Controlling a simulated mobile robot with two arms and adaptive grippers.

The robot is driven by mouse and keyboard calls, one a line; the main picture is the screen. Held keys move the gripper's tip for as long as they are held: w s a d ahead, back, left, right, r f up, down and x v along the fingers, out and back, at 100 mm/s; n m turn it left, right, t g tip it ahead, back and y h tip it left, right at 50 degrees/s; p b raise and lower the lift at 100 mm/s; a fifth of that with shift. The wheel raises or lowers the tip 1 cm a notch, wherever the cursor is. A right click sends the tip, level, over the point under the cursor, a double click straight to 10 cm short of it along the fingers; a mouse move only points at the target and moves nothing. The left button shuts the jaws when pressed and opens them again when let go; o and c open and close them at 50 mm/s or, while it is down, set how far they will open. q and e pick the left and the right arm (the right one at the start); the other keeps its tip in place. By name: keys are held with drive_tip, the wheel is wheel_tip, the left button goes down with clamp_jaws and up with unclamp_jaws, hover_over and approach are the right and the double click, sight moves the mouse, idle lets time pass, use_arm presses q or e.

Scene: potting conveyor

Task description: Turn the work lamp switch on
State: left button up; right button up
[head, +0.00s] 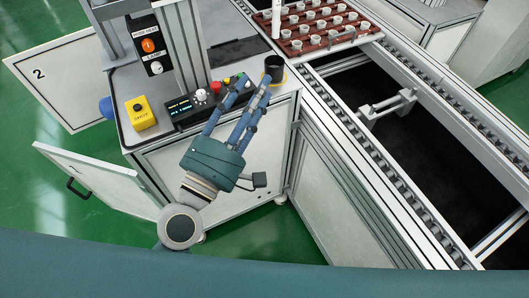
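The lamp switch (157,69) is a light round knob low on a dark panel on the upright column, just under a small white label that seems to read LAMP. Which way it is turned is too small to tell. Above it on the same panel is an orange round button (148,46). My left gripper (250,92) is to the right of and nearer than the panel, over the cabinet's front right edge. Its two blue fingers are spread apart, with nothing seen held between them. It is well apart from the switch. My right gripper is not in view.
A control box (190,108) with a small display, knob and red button stands between gripper and column. A yellow button box (140,113) is left of it. A potted tray (318,46) lies on the conveyor (345,125).

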use_arm(q)
drive_tip(key=s+d+f+m+g, duration=0.1)
drive_tip(key=s+f+m+g, duration=0.1)
drive_tip(key=f+m, duration=0.3)
drive_tip(key=s+d+f+m+g, duration=0.1)
drive_tip(key=s+f+m+g, duration=0.1)
drive_tip(key=f+m+g, duration=0.3)
drive_tip(key=shift+s+d+f+m+g, duration=0.25)
drive_tip(key=shift+f+m, duration=0.55)
drive_tip(key=shift+f, duration=1.35)
